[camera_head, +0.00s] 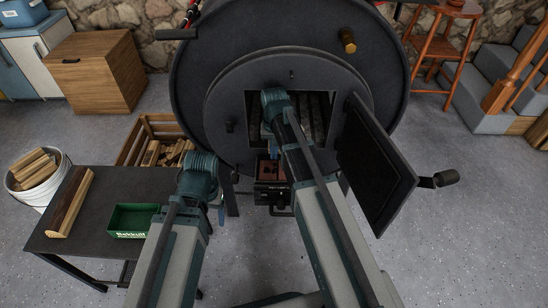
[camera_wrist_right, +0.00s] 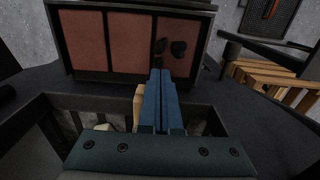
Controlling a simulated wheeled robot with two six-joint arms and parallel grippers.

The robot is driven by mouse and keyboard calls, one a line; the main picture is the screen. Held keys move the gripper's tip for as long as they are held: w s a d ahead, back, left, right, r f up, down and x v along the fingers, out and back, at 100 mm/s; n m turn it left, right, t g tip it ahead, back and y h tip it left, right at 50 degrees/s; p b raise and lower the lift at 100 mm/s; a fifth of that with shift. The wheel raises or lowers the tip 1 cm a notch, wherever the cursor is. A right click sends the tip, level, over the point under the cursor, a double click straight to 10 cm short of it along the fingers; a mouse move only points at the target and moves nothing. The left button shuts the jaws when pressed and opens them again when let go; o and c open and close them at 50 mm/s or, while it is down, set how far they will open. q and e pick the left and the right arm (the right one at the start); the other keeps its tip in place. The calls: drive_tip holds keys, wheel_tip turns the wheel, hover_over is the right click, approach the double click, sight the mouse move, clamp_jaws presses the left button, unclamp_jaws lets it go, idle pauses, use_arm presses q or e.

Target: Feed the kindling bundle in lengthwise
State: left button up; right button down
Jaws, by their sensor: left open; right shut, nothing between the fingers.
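The dark barrel stove (camera_head: 190,95) has its door (camera_head: 375,165) swung open to the right. My right arm reaches to the firebox opening, and its wrist hides part of it. In the right wrist view my right gripper (camera_wrist_right: 161,75) is shut and empty, its blue fingers together. A pale wooden piece (camera_wrist_right: 138,105) shows just left of them; I cannot tell whether it is the kindling bundle or whether they touch. My left gripper (camera_head: 220,200) is open, left of the stove front and mostly hidden by its wrist. No bundle can be clearly made out.
A dark table (camera_head: 105,190) at left bears a split log (camera_head: 70,205) and a green tray (camera_head: 133,220). A wooden crate (camera_head: 160,127) of firewood and a white bucket (camera_head: 40,178) of sticks stand nearby. The door handle (camera_head: 440,180) juts right. Floor at lower right is clear.

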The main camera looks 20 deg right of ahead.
sight(276, 172)
drive_tip(key=shift+s, duration=0.1)
drive_tip(key=shift+s+a, duration=0.1)
drive_tip(key=shift+s, duration=0.3)
drive_tip(key=s, duration=0.2)
drive_tip(key=s+a, duration=0.1)
drive_tip(key=shift+s, duration=0.35)
use_arm(q)
wheel_tip(276, 172, up, 10)
drive_tip(key=p, duration=1)
use_arm(e)
wheel_tip(276, 172, up, 10)
drive_tip(key=f+t+b, duration=0.1)
drive_tip(key=f+b, duration=0.3)
drive_tip(key=f+t+b, duration=0.1)
drive_tip(key=f+b, duration=0.3)
drive_tip(key=f+t+b, duration=0.1)
drive_tip(key=f+b, duration=0.3)
drive_tip(key=b, duration=0.1)
drive_tip(key=shift+d+h, duration=0.25)
drive_tip(key=shift+h, duration=0.15)
drive_tip(key=w, duration=0.2)
drive_tip(key=w+r+p, duration=0.1)
drive_tip(key=shift+d, duration=0.4)
use_arm(q)
wheel_tip(276, 172, down, 12)
drive_tip(key=a, duration=0.1)
drive_tip(key=shift+s, duration=0.15)
use_arm(e)
drive_tip(key=shift+w+d, duration=0.1)
drive_tip(key=shift+w, duration=0.3)
